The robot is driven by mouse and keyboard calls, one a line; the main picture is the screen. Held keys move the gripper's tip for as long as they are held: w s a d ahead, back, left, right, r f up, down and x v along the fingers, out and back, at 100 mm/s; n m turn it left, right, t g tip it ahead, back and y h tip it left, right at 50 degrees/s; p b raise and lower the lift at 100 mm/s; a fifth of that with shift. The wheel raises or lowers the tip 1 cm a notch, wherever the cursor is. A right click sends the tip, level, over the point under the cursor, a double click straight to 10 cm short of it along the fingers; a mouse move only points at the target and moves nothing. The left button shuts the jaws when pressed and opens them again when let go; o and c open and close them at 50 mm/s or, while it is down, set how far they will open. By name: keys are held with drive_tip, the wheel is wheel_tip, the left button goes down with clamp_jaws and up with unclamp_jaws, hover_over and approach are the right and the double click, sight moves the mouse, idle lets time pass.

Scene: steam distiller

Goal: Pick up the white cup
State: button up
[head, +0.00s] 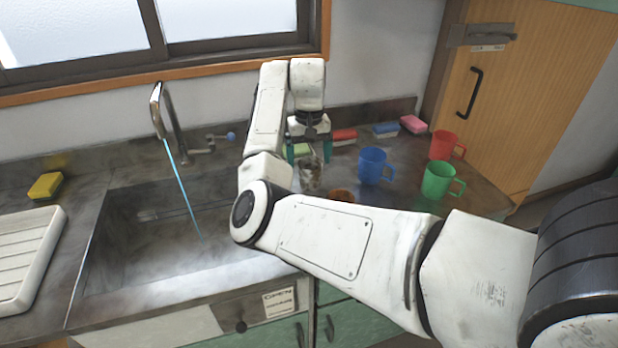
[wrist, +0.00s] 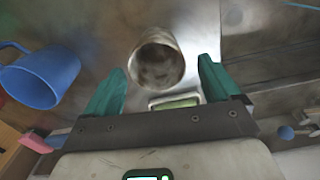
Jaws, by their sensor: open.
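The white cup (head: 311,176) looks greyish and stained, and stands on the counter just right of the sink. My arm partly hides it in the head view. In the wrist view the white cup (wrist: 157,60) shows from above, its round mouth and dark stained inside facing the camera. My gripper (head: 309,153) is above the cup, pointing down, with its two green fingers apart. In the wrist view my gripper (wrist: 162,72) has one finger to each side of the cup, with nothing held. I cannot tell the exact height gap between fingertips and rim.
A blue cup (head: 375,166) stands close to the right, with a green cup (head: 437,181) and a red cup (head: 442,145) beyond. A brown cup (head: 341,195) is partly hidden by my arm. Sponges, one of them pink (head: 413,124), line the back. The sink (head: 150,240) has running water.

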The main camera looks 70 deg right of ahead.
sight(310, 174)
drive_tip(key=shift+s+f+p, duration=0.2)
drive_tip(key=shift+f+p, duration=0.1)
drive_tip(key=shift+f, duration=2.7)
drive_tip(key=c, duration=1)
